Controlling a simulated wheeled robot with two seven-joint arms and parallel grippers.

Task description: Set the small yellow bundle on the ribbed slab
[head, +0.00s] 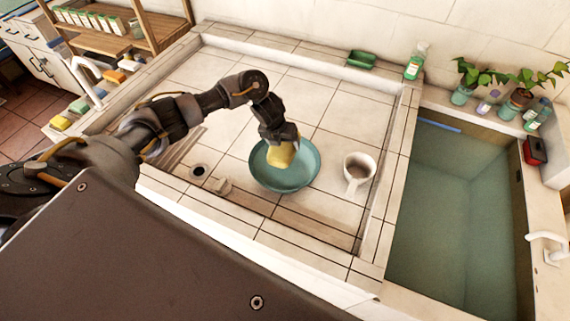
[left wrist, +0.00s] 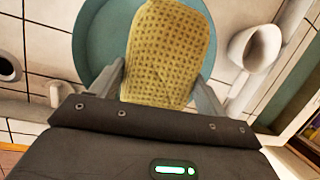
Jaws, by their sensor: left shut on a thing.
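My left gripper (head: 281,140) is shut on the yellow bundle (head: 282,155), a small textured, rounded block. In the left wrist view the yellow bundle (left wrist: 168,55) sits between the two fingers, with a grid of dimples on its face. It is over the teal dish (head: 298,184); I cannot tell whether it touches the dish. A pale ribbed slab (head: 181,148) lies left of the dish, partly hidden by my left arm. My right gripper is not in view.
A white mug (head: 358,171) stands right of the dish. A dark round opening (head: 198,170) is to its left. A green tray (head: 361,59) and a bottle (head: 415,62) stand at the back. A water-filled basin (head: 440,215) is at right.

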